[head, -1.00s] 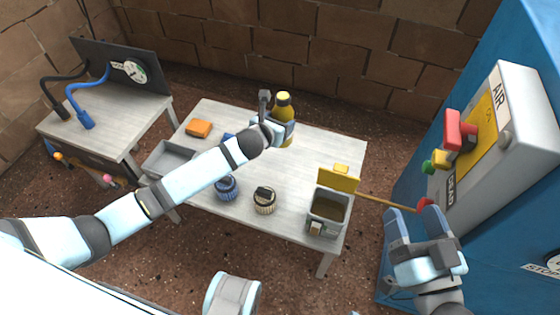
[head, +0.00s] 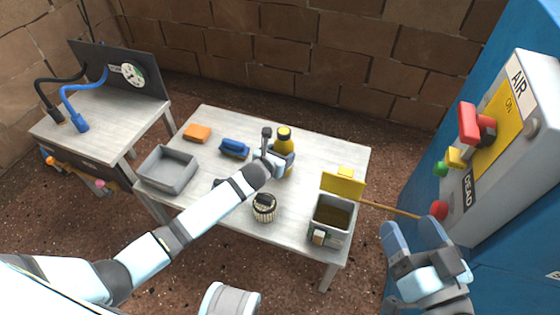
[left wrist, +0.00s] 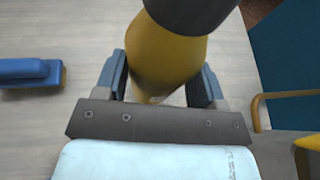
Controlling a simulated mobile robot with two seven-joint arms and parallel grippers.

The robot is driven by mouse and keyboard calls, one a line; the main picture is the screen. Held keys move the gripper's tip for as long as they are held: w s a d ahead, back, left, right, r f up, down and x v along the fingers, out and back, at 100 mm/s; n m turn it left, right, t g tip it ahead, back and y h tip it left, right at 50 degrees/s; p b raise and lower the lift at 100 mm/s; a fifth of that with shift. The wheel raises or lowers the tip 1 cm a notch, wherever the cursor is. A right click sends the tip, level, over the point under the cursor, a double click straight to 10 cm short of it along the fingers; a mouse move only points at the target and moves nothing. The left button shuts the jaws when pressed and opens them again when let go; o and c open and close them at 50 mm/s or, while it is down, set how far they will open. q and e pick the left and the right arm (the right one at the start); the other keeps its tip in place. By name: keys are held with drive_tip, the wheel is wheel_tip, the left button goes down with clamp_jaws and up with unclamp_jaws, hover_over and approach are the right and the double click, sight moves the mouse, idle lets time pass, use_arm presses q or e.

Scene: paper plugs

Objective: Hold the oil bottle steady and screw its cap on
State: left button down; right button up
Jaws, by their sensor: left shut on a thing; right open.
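My left gripper (head: 279,161) is shut around the bottle's body. In the left wrist view the yellow bottle (left wrist: 165,58) sits between the two fingers (left wrist: 160,85), under the dark cap (left wrist: 192,8). I cannot tell how tightly the cap sits. My right gripper (head: 412,238) is open and empty, off the table's right side in front of the blue cabinet.
On the table (head: 220,235) are a grey tray (head: 167,170), an orange block (head: 197,132), a blue brush-like block (head: 234,149), a striped jar (head: 264,208) and a grey bin (head: 333,218) with a yellow lid. A stick juts from the bin toward the control box (head: 500,140).

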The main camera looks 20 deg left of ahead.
use_arm(q)
drive_tip(key=shift+f, duration=1.2)
use_arm(e)
drive_tip(key=shift+f+g, duration=0.3)
drive_tip(key=shift+f, duration=0.55)
use_arm(q)
drive_tip(key=shift+b, duration=0.3)
drive_tip(key=shift+f, duration=0.2)
drive_tip(key=shift+c, duration=1)
unclamp_jaws()
use_arm(e)
drive_tip(key=shift+f, duration=0.1)
use_arm(q)
drive_tip(key=shift+r, duration=0.3)
drive_tip(key=p+v, duration=0.4)
drive_tip(key=v, duration=0.8)
drive_tip(key=shift+p, duration=0.4)
use_arm(e)
wheel_tip(320, 180, up, 7)
drive_tip(key=t, duration=0.2)
drive_tip(key=shift+s+d+m+t, duration=0.15)
drive_tip(key=shift+d+m+t, duration=0.15)
drive_tip(key=shift+t, duration=0.1)
